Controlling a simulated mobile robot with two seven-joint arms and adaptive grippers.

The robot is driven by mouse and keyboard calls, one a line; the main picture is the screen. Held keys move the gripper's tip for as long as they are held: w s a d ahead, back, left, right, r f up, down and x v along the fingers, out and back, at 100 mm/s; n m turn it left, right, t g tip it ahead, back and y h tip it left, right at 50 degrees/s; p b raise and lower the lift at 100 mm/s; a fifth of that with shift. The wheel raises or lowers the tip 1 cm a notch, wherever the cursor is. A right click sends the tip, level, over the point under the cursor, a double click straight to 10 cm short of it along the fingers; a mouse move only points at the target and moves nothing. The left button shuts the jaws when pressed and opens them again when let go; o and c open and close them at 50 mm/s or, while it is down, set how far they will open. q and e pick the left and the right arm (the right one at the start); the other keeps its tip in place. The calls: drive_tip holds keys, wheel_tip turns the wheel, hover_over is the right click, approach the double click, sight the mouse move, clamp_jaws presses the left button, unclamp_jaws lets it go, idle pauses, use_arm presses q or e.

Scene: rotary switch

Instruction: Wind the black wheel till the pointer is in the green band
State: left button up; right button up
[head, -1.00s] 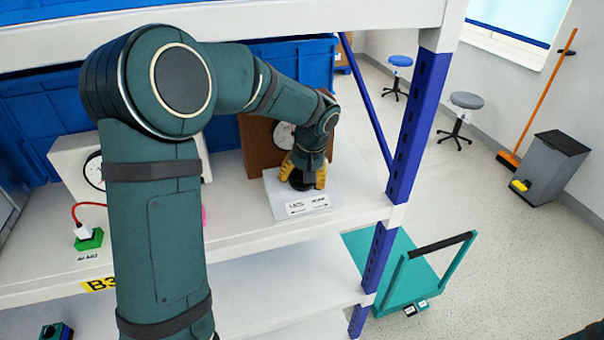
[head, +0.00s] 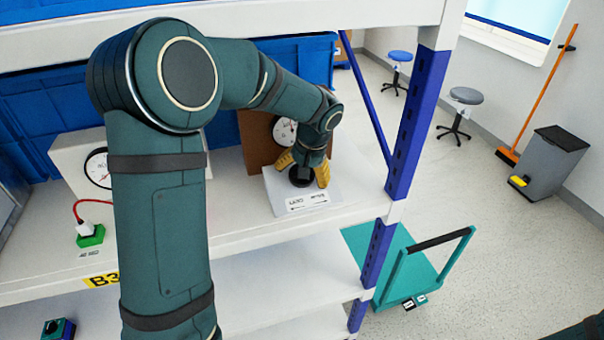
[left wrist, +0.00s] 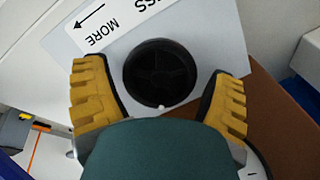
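The black wheel (head: 301,177) sits on a light plate (head: 307,207) on the shelf; it shows whole in the left wrist view (left wrist: 160,74), with a small white mark at its lower rim. My left gripper (head: 304,171) is open. In the left wrist view its yellow fingers (left wrist: 155,76) stand on either side of the wheel with a gap at each side. A white round dial (head: 285,131) on a brown board is behind the gripper, partly hidden by it. Its pointer and green band cannot be made out. My right gripper is not in view.
A white box with another dial (head: 98,168) and a green block with a red cable (head: 90,236) stand at the left of the shelf. Blue bins (head: 40,120) are behind. A blue upright (head: 412,120) bounds the right side; the upper shelf (head: 300,25) is overhead.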

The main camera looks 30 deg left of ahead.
use_arm(q)
drive_tip(key=shift+o, duration=0.3)
drive_tip(key=v, duration=0.4)
drive_tip(key=shift+d+r, duration=0.1)
drive_tip(key=shift+r, duration=0.15)
drive_tip(key=s+d, duration=0.2)
drive_tip(key=d, duration=1)
drive_tip(key=shift+r, duration=0.2)
drive_tip(key=shift+s, duration=0.1)
